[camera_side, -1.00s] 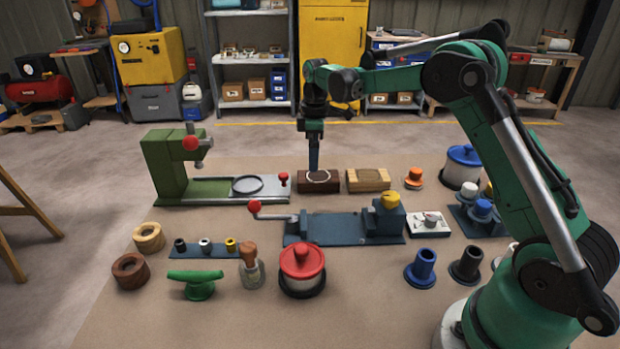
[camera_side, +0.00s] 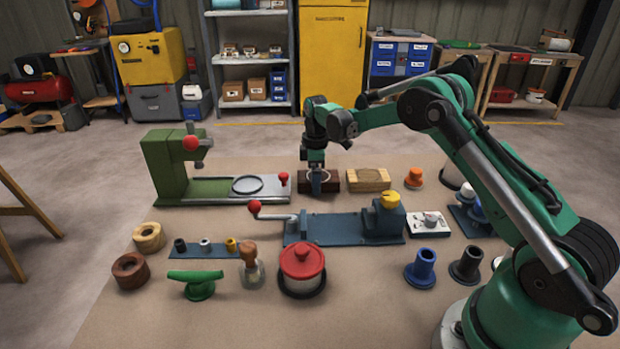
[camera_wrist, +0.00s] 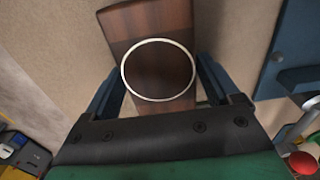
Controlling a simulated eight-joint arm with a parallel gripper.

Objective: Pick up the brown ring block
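The brown ring block (camera_side: 332,186) is a dark wooden block with a thin pale ring on its top. It lies on the brown mat near the back in the side view. In the wrist view the block (camera_wrist: 158,75) lies lengthwise between my two blue fingers, one on each side. A narrow gap shows beside the right finger, so the gripper looks open around the block.
A light wooden block (camera_side: 368,180) stands close on the right. A green press (camera_side: 190,180) with a grey bed and red knob stands close on the left. A blue clamp fixture (camera_side: 345,229) with a red-knobbed lever lies in front. Free mat shows behind the block.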

